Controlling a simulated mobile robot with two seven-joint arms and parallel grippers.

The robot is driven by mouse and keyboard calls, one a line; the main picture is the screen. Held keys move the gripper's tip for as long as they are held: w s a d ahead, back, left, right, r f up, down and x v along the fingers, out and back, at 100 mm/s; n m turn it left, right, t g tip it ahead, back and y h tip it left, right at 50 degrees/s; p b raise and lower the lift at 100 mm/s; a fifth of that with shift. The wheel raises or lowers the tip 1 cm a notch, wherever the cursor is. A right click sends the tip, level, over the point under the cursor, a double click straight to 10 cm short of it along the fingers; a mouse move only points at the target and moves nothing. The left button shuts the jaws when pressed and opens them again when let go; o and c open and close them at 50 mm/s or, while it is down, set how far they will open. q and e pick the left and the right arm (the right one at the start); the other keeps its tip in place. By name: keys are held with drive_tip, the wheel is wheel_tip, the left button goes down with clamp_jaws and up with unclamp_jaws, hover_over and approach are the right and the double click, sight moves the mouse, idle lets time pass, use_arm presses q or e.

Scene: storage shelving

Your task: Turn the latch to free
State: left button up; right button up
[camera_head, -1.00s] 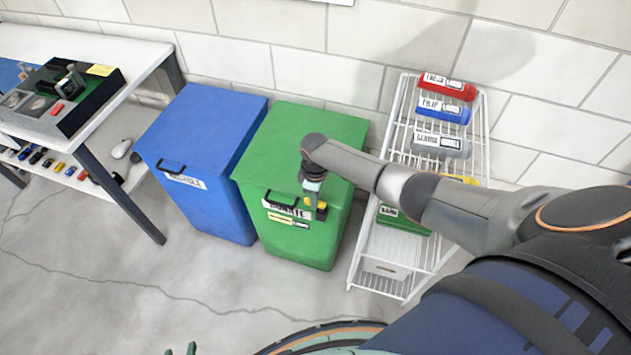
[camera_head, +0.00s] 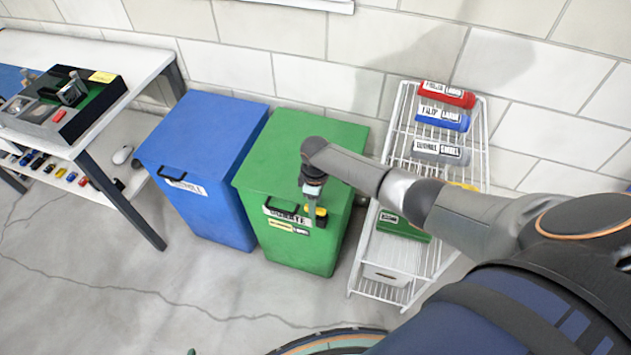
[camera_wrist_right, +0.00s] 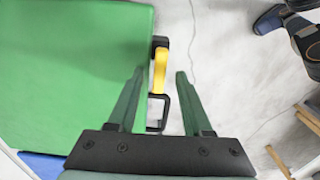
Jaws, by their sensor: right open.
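The green bin (camera_head: 300,145) stands closed, with a black handle (camera_head: 285,214) and a label on its front. A yellow and black latch (camera_head: 321,212) sits at the front, right of the handle. In the right wrist view the latch's yellow bar (camera_wrist_right: 160,68) points along the bin's edge. My right gripper (camera_wrist_right: 160,76) is open, its green fingers on either side of the yellow bar, with no clear contact. In the head view the right gripper (camera_head: 310,200) hangs at the bin's front, partly hiding the latch. Only a tip of my left gripper (camera_head: 191,351) shows at the bottom edge.
A blue bin (camera_head: 200,150) stands close on the left of the green one. A table (camera_head: 150,62) with a device stands at far left.

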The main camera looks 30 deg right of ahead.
wheel_tip(320, 180, up, 11)
drive_tip(key=p, duration=0.2)
drive_tip(key=shift+r, duration=0.1)
idle(0.4)
drive_tip(key=s+a+f+m+t+y, duration=0.2)
drive_tip(key=s+a+f+t+y, duration=0.15)
drive_tip(key=s+a+f, duration=0.6)
drive_tip(key=s+r+m+t+h, duration=0.1)
drive_tip(key=s+r+m+t, duration=0.3)
drive_tip(key=s, duration=0.6)
drive_tip(key=shift+s+a+r+t+p, duration=0.25)
drive_tip(key=shift+a+r+t+p, duration=0.15)
drive_tip(key=shift+t, duration=0.55)
drive_tip(key=shift+f, duration=0.1)
